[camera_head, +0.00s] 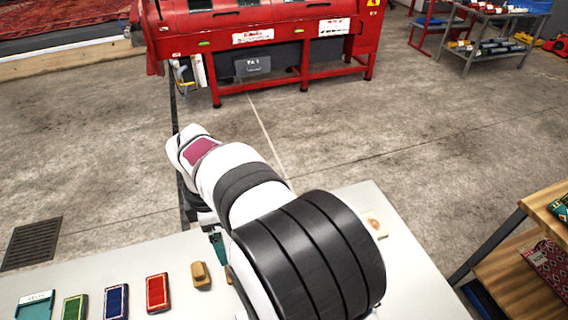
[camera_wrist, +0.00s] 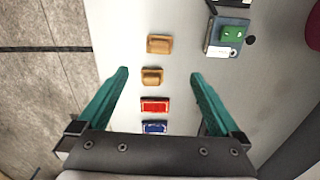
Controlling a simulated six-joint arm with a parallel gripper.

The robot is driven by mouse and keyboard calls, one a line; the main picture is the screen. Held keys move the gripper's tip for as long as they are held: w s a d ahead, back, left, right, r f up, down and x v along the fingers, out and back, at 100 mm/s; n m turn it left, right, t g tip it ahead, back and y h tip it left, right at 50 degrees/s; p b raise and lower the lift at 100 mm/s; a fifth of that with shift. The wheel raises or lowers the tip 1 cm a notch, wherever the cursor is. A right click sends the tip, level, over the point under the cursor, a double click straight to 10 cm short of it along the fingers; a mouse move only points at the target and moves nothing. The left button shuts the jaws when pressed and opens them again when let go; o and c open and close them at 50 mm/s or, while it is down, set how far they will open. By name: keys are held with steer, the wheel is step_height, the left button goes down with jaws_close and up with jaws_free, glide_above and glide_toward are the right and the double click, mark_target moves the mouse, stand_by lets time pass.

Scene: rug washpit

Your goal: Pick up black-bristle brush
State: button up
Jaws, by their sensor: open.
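Two wooden-backed blocks that look like brushes lie on the pale table. In the wrist view one (camera_wrist: 152,76) is between my fingertips in the picture, and the other (camera_wrist: 158,43) is farther up. In the head view one brush-like block (camera_head: 200,274) lies right of a red block, and a wooden piece (camera_head: 375,224) shows beside my arm. Bristles do not show clearly, so I cannot tell which is the black-bristle brush. My gripper (camera_wrist: 159,74) is open and empty, with teal fingers apart above the table. In the head view my arm hides most of it.
A red block (camera_wrist: 155,105) and a blue block (camera_wrist: 154,127) lie in line with the wooden ones. A green item (camera_wrist: 232,34) sits on a grey-blue box at upper right. In the head view, green (camera_head: 75,307) and teal (camera_head: 36,305) items are at left.

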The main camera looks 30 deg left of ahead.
steer(key=f, duration=1.5)
steer(key=shift+w+d+f, duration=0.1)
steer(key=shift+w+f, duration=0.1)
steer(key=shift+f, duration=0.2)
steer(key=c, duration=1.4)
steer(key=shift+r, duration=0.15)
steer(key=shift+r, duration=0.3)
steer(key=r, duration=0.2)
steer(key=d+r, duration=0.1)
steer(key=r, duration=0.1)
steer(key=shift+w, duration=0.3)
steer(key=w+d+r, duration=0.1)
steer(key=d+r, duration=0.1)
steer(key=d, duration=0.1)
steer(key=w+d+r, duration=0.2)
steer(key=d, duration=0.1)
steer(key=w+d+r, duration=0.1)
steer(key=d+r, duration=0.1)
steer(key=d, duration=0.1)
steer(key=shift+w+d, duration=0.25)
